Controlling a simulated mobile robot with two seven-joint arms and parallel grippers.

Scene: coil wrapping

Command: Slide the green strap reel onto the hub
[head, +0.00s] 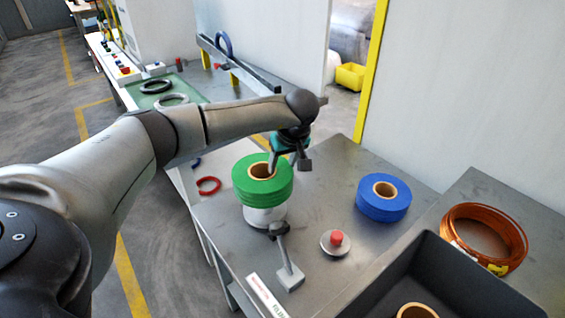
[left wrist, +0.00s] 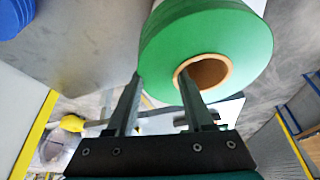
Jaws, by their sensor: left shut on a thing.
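The green strap reel (head: 247,187) has a tan core ring and sits upright, directly above a white cylinder (head: 265,216) on the metal table. I take this cylinder to be the hub. Whether the reel rests on it or is just above it, I cannot tell. My left gripper (head: 288,166) is shut on the reel's wall from above. In the left wrist view, one finger of the gripper (left wrist: 160,82) enters the core and the other is outside the green reel (left wrist: 228,50). My right gripper is not in view.
A blue reel (head: 384,203) lies on the table to the right. A red button on a round base (head: 336,241) and a small lever stand (head: 288,274) are in front. A dark bin (head: 455,275) and a copper coil (head: 483,238) are at the right.

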